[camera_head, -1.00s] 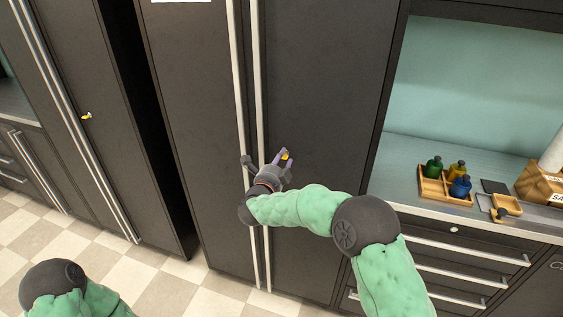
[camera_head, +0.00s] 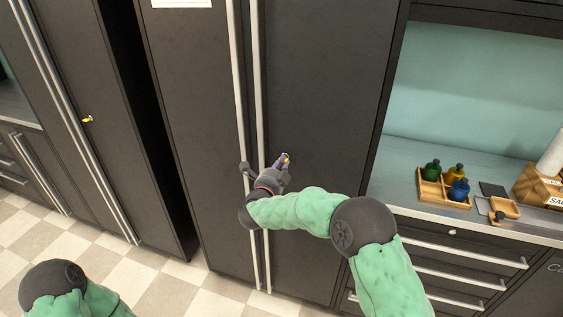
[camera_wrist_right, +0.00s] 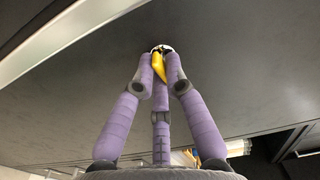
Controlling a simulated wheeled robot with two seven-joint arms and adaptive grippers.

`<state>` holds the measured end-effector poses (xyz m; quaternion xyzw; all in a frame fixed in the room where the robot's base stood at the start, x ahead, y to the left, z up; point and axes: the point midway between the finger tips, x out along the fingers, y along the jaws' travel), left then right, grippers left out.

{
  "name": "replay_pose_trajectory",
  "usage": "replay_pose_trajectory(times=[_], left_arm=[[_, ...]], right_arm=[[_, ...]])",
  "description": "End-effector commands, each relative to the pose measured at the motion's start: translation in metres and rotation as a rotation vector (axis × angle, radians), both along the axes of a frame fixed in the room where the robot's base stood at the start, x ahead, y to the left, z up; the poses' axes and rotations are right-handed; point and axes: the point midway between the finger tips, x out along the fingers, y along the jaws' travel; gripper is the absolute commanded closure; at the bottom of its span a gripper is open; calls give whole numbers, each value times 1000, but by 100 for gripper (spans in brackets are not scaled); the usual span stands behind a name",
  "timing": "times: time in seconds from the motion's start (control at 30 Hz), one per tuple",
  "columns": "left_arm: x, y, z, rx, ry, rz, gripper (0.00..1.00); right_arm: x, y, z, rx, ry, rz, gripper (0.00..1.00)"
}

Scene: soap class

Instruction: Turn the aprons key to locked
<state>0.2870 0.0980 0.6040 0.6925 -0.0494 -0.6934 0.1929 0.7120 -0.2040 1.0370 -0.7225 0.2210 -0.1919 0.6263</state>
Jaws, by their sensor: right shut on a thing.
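A yellow key (camera_head: 286,158) sits in a lock on the dark cabinet door (camera_head: 320,90), to the right of the long silver handles. My right gripper (camera_head: 282,162) is at this key. In the right wrist view the purple fingers (camera_wrist_right: 161,72) are shut around the yellow key (camera_wrist_right: 170,72), whose bow shows between them, slanting. The lock face is mostly hidden behind the fingertips, so I cannot read its position. Another yellow key (camera_head: 88,119) is in the cabinet door at the left. Only part of my left arm shows at the lower left; its gripper is out of view.
Long silver handles (camera_head: 258,80) run close beside my right wrist. A counter (camera_head: 400,165) at the right holds a wooden tray (camera_head: 430,190) with several pump bottles. A white sheet (camera_head: 181,3) is on the cabinet's upper left door. The tiled floor (camera_head: 165,285) is clear.

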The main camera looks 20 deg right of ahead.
Motion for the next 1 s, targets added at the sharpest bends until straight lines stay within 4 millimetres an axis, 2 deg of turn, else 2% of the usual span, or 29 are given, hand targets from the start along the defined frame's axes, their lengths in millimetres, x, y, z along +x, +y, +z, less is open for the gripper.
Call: replay_pose_trajectory(times=[1.0], left_arm=[[0, 0, 87, 0, 0, 0, 60]], right_arm=[[-2, -2, 4, -784, 533, 1, 100]])
